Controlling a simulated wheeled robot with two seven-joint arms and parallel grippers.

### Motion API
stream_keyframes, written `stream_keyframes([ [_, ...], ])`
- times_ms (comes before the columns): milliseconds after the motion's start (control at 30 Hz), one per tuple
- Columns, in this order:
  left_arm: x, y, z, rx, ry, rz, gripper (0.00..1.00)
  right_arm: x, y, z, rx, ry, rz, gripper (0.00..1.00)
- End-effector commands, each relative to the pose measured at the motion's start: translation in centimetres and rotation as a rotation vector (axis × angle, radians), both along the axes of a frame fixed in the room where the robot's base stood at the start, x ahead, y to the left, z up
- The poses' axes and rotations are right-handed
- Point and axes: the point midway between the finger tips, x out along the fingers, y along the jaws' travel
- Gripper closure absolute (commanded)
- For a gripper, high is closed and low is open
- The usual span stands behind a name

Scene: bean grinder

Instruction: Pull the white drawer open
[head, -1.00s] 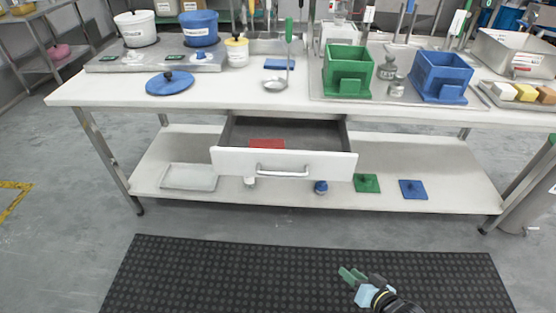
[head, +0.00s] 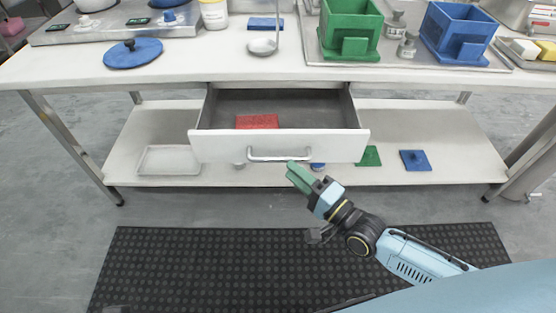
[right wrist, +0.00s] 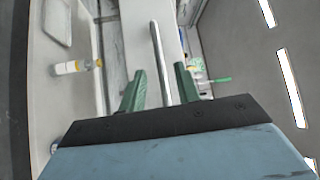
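The white drawer (head: 220,147) under the table stands part-way open, so its dark inside and a red block (head: 257,122) in it show. Its silver bar handle (head: 280,156) is on the front face. My right gripper (head: 300,176) is just in front of and below the right end of the handle. In the right wrist view, its two green fingers (right wrist: 160,85) are spread apart, and the silver handle (right wrist: 158,50) runs between them without visible contact. My left gripper is not in view.
The white tabletop (head: 215,75) holds a blue lid (head: 133,53), a green bin (head: 350,28) and a blue bin (head: 455,35). The lower shelf (head: 220,176) holds a white tray (head: 169,160) and small lids. A black mat (head: 200,260) lies on the floor in front.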

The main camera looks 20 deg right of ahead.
Motion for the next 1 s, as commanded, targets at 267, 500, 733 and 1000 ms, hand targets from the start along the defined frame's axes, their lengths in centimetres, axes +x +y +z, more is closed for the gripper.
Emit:
stream_keyframes([
  [267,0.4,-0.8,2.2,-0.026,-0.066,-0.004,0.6,4.1,2.3,0.5,0.0,-0.002,-0.001,0.68],
  [500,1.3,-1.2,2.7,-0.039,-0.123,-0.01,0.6,5.1,2.9,0.7,-0.001,0.0,0.0,0.68],
  [733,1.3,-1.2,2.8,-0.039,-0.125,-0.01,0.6,5.1,2.9,0.8,-0.002,0.0,0.0,0.69],
  [1000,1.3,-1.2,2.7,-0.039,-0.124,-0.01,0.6,5.1,2.9,0.7,-0.003,0.001,-0.001,1.0],
])
